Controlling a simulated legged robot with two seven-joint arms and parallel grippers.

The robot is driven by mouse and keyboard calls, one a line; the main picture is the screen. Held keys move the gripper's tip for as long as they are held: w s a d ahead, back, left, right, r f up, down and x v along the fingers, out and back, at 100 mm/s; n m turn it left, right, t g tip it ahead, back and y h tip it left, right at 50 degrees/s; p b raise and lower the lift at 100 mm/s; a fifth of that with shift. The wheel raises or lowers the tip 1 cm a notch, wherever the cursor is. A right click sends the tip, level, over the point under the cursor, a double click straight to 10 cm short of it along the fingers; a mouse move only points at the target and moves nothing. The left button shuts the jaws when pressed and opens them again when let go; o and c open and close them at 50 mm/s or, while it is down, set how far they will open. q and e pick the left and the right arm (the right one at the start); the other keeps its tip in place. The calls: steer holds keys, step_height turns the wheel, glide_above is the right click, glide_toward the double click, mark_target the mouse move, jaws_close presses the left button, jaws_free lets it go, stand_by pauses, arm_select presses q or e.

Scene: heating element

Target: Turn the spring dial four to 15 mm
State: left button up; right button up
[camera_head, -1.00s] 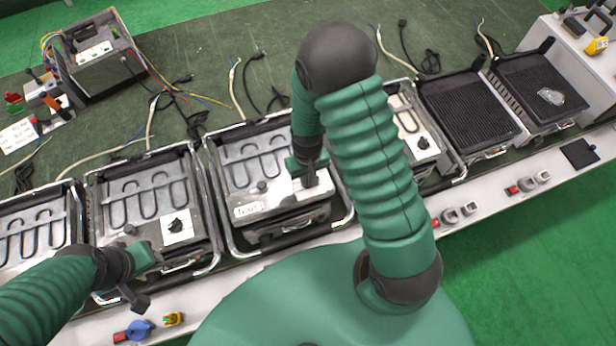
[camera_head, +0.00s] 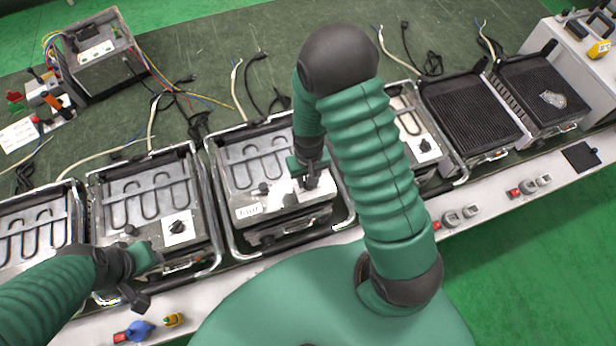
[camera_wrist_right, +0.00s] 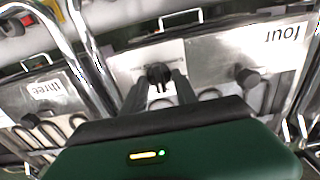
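The heating unit marked four (camera_head: 248,210) stands in the middle of the row in the head view. Its label (camera_wrist_right: 288,35) shows upside down at the right of the right wrist view. The dark spring dial (camera_wrist_right: 158,75) sits on its pale plate; a second black knob (camera_wrist_right: 247,78) is beside it, also visible in the head view (camera_head: 263,188). My right gripper (camera_head: 308,182) is over the dial; its two fingers (camera_wrist_right: 159,92) are apart, one on each side. I cannot tell whether they touch it. My left gripper (camera_head: 142,280) hangs over the front of the neighbouring unit, its opening unclear.
Metal tube frames surround the units. Ribbed grill plates (camera_head: 470,110) stand to the right. Switches (camera_head: 140,330) lie along the pale front strip. Cables cross the green bench (camera_head: 225,75) behind.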

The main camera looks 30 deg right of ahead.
steer(key=shift+s, duration=0.1)
steer(key=shift+r, duration=0.2)
step_height(320, 180, up, 16)
steer(key=shift+r, duration=0.15)
steer(key=s+a+f+n+t+b, duration=0.2)
steer(key=s+a+f+b, duration=0.2)
steer(key=shift+s+a+f+n+t, duration=0.3)
steer(key=shift+s, duration=0.1)
